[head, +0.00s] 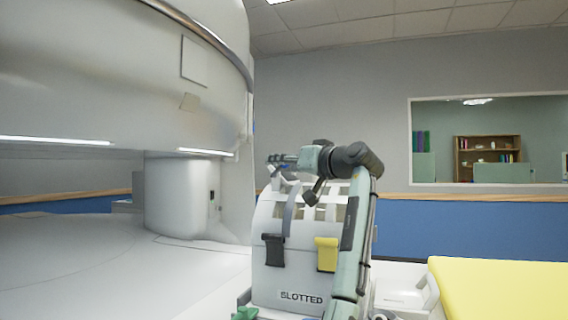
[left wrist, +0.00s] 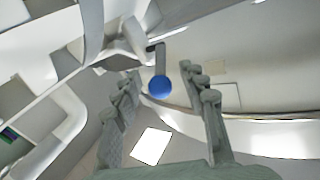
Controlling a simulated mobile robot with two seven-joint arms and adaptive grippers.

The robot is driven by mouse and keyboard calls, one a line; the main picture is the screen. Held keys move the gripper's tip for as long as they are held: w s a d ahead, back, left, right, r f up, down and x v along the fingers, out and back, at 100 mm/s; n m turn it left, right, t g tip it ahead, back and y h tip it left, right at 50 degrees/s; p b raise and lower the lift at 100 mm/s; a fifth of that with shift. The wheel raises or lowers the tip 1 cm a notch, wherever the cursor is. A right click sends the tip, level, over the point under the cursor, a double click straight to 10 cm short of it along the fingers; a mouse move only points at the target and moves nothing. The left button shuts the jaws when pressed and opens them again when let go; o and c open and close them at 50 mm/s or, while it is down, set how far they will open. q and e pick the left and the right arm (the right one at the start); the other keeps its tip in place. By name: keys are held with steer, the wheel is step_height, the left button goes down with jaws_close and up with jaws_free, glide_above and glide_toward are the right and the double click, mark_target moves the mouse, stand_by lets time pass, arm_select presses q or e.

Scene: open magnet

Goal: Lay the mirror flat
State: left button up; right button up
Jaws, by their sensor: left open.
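The slotted head coil (head: 285,285), a pale frame marked "SLOTTED" with open slots near its top, stands at the centre of the head view. My left gripper (head: 277,160) is above its top, pointing left. In the left wrist view its two fingers (left wrist: 165,95) are apart, and nothing is gripped. A blue ball knob (left wrist: 159,87) on a short dark stem shows between the fingers, apart from both. I cannot tell the mirror clearly; a tilted grey strip (head: 289,212) on the coil may belong to it. My right gripper is not in view.
The white scanner magnet (head: 100,80) fills the left, with its bore beside the coil. A dark clip (head: 273,250) and a yellow clip (head: 326,254) sit on the coil's front. A yellow pad (head: 500,290) lies at the right.

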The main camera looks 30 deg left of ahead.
arm_select(q)
steer(key=shift+c, duration=0.4)
jaws_close()
steer(key=shift+r, duration=0.1)
steer(key=n+h, duration=0.1)
steer(key=a+r+h, duration=0.1)
steer(key=h, duration=0.1)
steer(key=shift+s+n, duration=0.15)
steer(key=shift+n, duration=0.25)
steer(key=shift+s+a+n+g+h, duration=0.15)
steer(key=shift+a+n+h, duration=0.35)
steer(key=shift+h, duration=0.65)
steer(key=shift+s+a+n+g+h, duration=0.15)
steer(key=shift+a+n+h, duration=0.3)
steer(key=shift+h, duration=0.7)
steer(key=shift+w, duration=0.1)
steer(key=shift+o, duration=0.4)
jaws_free()
